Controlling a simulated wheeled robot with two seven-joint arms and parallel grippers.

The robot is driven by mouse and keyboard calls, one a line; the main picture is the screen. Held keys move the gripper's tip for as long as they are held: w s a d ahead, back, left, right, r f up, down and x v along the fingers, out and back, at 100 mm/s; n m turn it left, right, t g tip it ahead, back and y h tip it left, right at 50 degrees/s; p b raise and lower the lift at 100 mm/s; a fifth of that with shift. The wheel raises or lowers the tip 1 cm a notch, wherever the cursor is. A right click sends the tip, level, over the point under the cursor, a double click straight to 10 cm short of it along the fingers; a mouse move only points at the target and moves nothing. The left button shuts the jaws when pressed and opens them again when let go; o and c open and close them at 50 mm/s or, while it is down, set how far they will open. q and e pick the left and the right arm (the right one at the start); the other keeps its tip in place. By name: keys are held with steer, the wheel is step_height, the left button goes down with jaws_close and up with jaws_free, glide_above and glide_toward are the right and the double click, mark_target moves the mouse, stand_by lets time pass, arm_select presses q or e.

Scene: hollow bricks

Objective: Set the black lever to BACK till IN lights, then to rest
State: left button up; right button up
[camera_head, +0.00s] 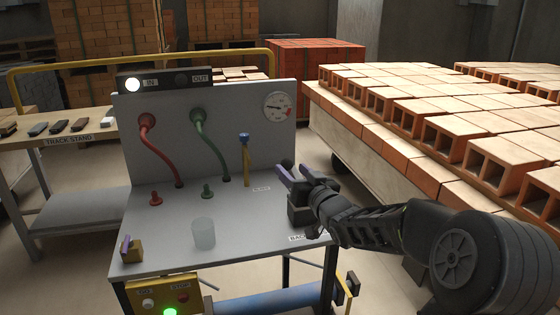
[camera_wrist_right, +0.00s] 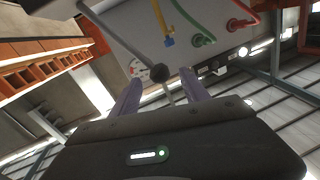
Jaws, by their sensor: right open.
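The black lever's round knob (camera_head: 287,163) shows just past my right gripper (camera_head: 296,172) at the right side of the grey bench. In the right wrist view the black knob (camera_wrist_right: 160,73) lies between the two purple fingertips of the right gripper (camera_wrist_right: 160,85), with a pale shaft below it. The right gripper is open, and I cannot tell whether a finger touches the lever. The gripper hides most of the lever in the head view. The IN lamp (camera_head: 132,85) glows white, and the OUT lamp (camera_head: 181,79) is dark. My left gripper is not in view.
A gauge (camera_head: 278,107) sits on the back panel. Hollow bricks (camera_head: 440,135) fill a cart at right.

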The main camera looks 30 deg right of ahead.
steer(key=w+d, duration=0.1)
steer(key=w, duration=0.6)
steer(key=shift+w+d, duration=0.1)
jaws_close()
stand_by(0.5)
stand_by(0.8)
